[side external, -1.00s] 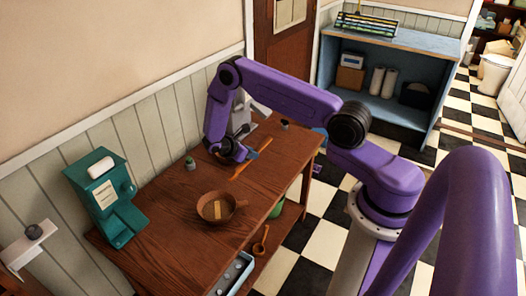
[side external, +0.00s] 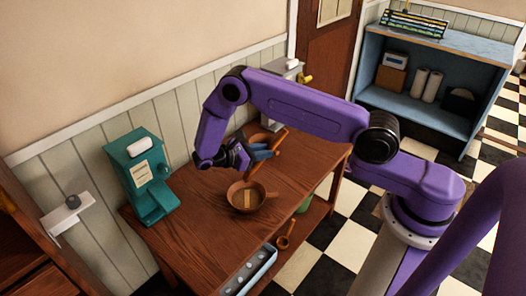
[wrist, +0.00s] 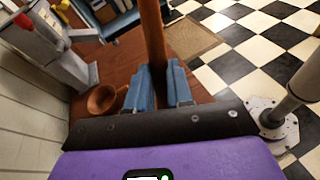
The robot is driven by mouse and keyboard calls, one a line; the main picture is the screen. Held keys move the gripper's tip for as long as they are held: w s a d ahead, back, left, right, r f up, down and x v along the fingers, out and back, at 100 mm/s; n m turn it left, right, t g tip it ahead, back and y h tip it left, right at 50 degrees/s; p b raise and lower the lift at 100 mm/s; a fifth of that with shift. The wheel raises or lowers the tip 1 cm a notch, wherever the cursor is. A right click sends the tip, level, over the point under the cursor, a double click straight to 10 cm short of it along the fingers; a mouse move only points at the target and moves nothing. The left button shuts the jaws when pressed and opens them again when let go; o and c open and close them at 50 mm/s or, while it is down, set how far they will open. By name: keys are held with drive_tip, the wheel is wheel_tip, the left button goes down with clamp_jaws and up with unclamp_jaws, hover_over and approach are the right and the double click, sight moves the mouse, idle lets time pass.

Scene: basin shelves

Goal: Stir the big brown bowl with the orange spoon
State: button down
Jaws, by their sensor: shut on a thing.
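The big brown bowl (side external: 238,207) stands on the wooden table, with a short handle at its right and a yellowish piece inside. My gripper (side external: 264,153) is behind and above it, with blue fingers shut on the orange spoon (side external: 281,142). The spoon is tilted and held above the table, apart from the bowl. In the wrist view the spoon (wrist: 153,35) rises between the two blue fingers (wrist: 158,88). Its lower end is hidden there. The big bowl cannot be made out in the wrist view.
Another brown bowl (side external: 256,131) sits behind my gripper, also in the wrist view (wrist: 103,99). A teal dispenser (side external: 150,180) stands at the table's left, and a grey machine with a yellow knob (side external: 305,78) at the back. The table right of the big bowl is clear.

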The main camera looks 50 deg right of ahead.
drive_tip(key=shift+f, duration=0.1)
drive_tip(key=shift+s+d+f, duration=1.2)
drive_tip(key=shift+d+f, duration=0.8)
drive_tip(key=shift+f, duration=0.35)
drive_tip(key=shift+w+a+f, duration=0.4)
drive_tip(key=shift+a+f, duration=0.25)
drive_tip(key=shift+f, duration=0.25)
drive_tip(key=shift+w+a+f, duration=0.4)
drive_tip(key=shift+a+f, duration=0.3)
drive_tip(key=shift+f, duration=0.15)
drive_tip(key=shift+w+a+f, duration=0.4)
drive_tip(key=shift+a+f, duration=0.25)
drive_tip(key=shift+f, duration=0.25)
drive_tip(key=shift+s, duration=0.1)
